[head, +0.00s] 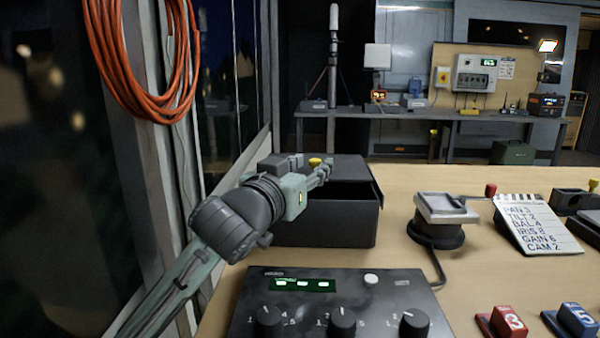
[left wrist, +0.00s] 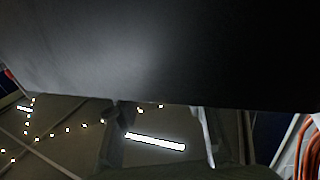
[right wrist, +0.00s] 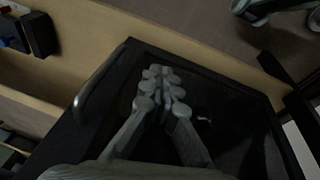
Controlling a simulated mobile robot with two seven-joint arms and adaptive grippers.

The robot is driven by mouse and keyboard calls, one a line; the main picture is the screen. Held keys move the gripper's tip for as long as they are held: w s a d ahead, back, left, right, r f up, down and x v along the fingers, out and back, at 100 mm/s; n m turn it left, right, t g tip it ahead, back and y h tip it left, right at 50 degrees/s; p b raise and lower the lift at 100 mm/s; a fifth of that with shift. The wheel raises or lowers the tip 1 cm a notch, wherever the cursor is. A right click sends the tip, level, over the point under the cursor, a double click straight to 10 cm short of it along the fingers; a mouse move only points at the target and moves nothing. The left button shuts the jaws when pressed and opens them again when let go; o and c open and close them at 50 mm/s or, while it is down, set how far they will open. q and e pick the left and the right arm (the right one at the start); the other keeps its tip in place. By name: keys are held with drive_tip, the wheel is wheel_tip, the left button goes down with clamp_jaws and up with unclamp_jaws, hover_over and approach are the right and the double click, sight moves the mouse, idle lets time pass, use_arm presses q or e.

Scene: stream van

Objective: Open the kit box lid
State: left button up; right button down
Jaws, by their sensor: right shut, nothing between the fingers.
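The dark kit box (head: 325,222) stands on the wooden table at the left. Its lid (head: 345,168) looks partly raised, with a dark gap below its right part. My left gripper (head: 322,172) is at the box's upper front, by the lid; the small, dark view of its fingers does not show whether they are open. A dark flat surface (left wrist: 150,50), probably the lid, fills the top of the left wrist view. My right gripper (right wrist: 162,82) is shut and empty above a dark panel with a handle, and is out of the head view.
A control panel with knobs (head: 340,305) lies in front of the box. A dark round stand with a grey top (head: 440,215) and a note card (head: 535,228) are to the right. Red (head: 505,322) and blue (head: 575,322) numbered blocks sit front right. Bare tabletop lies between.

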use_arm(q)
drive_tip(key=v, duration=1.1)
drive_tip(key=shift+s+a, duration=0.15)
drive_tip(key=shift+s, duration=0.1)
drive_tip(key=shift+f, duration=0.1)
